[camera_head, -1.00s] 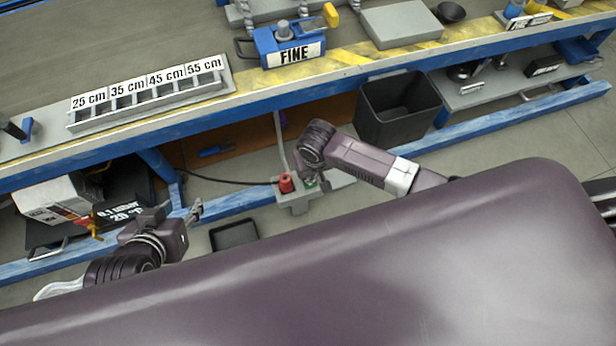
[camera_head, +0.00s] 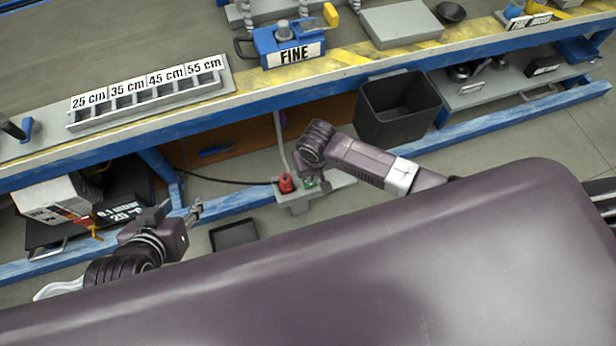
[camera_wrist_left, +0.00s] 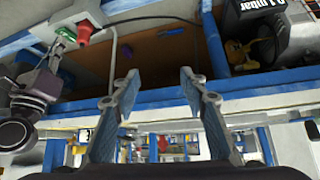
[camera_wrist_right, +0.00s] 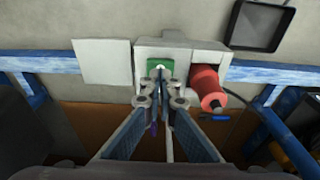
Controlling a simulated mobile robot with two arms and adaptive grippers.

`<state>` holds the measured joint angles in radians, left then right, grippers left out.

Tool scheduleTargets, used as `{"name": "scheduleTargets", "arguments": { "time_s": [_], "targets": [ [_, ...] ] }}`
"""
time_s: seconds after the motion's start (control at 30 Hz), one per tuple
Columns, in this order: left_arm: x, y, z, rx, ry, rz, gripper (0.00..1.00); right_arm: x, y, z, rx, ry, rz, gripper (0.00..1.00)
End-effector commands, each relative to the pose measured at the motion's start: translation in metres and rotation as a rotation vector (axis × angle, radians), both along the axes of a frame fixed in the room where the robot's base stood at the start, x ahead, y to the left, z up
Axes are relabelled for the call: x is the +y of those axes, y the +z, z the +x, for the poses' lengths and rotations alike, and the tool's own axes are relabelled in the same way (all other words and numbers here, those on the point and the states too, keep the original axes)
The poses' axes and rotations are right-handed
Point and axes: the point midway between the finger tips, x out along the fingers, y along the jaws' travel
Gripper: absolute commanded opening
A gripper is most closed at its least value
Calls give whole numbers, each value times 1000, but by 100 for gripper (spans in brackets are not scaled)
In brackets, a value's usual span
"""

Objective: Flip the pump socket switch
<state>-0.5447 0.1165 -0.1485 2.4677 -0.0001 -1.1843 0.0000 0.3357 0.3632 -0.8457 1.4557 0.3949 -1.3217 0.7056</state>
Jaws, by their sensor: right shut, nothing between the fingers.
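The socket box is a light grey block (camera_head: 296,205) low under the workbench. A red plug (camera_head: 286,183) with a black cable sits in it, and the plug also shows in the right wrist view (camera_wrist_right: 207,88). Beside the plug is a green switch (camera_wrist_right: 156,66). My right gripper (camera_wrist_right: 160,74) is shut and empty, its fingertips right at the green switch and partly covering it. I cannot tell whether they touch it. My left gripper (camera_wrist_left: 187,72) is open and empty, left of the socket box in the head view (camera_head: 197,210).
The workbench edge (camera_head: 330,75) runs above my arms, and a blue rail (camera_head: 235,203) runs low behind the socket. A black bin (camera_head: 398,110) stands to the right of the right wrist. A small dark tray (camera_head: 234,234) lies on the floor. A labelled box (camera_head: 55,198) stands at the left.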

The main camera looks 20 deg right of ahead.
Motion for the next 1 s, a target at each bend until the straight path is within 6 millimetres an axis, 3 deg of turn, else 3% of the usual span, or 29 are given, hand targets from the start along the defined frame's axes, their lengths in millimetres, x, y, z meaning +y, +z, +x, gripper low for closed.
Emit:
{"name": "scheduleTargets", "arguments": {
  "time_s": [1.0],
  "targets": [
    [-4,8,13,-62,-5,-13,40,0,-6,0,0,0,1,0]
  ]
}}
